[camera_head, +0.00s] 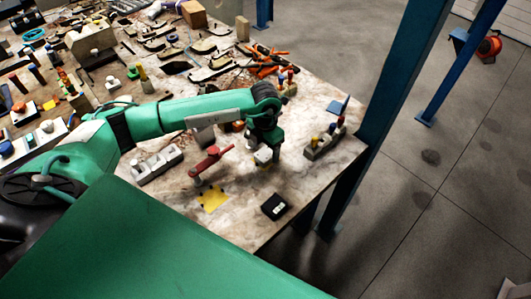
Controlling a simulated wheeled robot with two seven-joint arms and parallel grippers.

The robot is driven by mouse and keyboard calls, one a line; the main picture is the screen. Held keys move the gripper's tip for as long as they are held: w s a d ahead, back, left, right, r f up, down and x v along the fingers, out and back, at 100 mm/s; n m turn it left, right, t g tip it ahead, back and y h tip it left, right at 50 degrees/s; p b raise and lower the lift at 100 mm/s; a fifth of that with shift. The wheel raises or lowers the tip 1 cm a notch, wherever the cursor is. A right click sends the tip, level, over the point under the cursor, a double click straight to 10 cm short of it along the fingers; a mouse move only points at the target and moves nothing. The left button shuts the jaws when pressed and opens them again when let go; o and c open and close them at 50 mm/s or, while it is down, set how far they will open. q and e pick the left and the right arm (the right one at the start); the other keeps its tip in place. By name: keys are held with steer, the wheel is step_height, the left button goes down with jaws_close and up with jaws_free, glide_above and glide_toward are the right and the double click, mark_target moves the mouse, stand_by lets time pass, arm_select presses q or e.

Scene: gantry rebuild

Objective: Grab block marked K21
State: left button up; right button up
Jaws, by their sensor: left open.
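A small black block (275,206) with a pale mark on top lies near the front right edge of the table. The mark is too small to read, so I cannot tell whether it says K21. My left gripper (264,160) hangs at the end of the green arm over the right part of the table, up and to the left of the black block in the picture. It is open and apart from that block. A small pale thing shows at its fingertips; I cannot tell whether it is part of the gripper. My right gripper is out of view.
A red-handled clamp (208,160) and a yellow square (213,199) lie left of the block. A grey holder (325,140) with coloured pegs stands near the right edge. A blue post (393,90) rises beside the table (245,228). Many tools crowd the back.

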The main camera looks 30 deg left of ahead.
arm_select(q)
steer(key=shift+w+f, duration=0.1)
steer(key=shift+f, duration=1.2)
steer(key=c, duration=1.2)
steer(key=shift+r, duration=0.1)
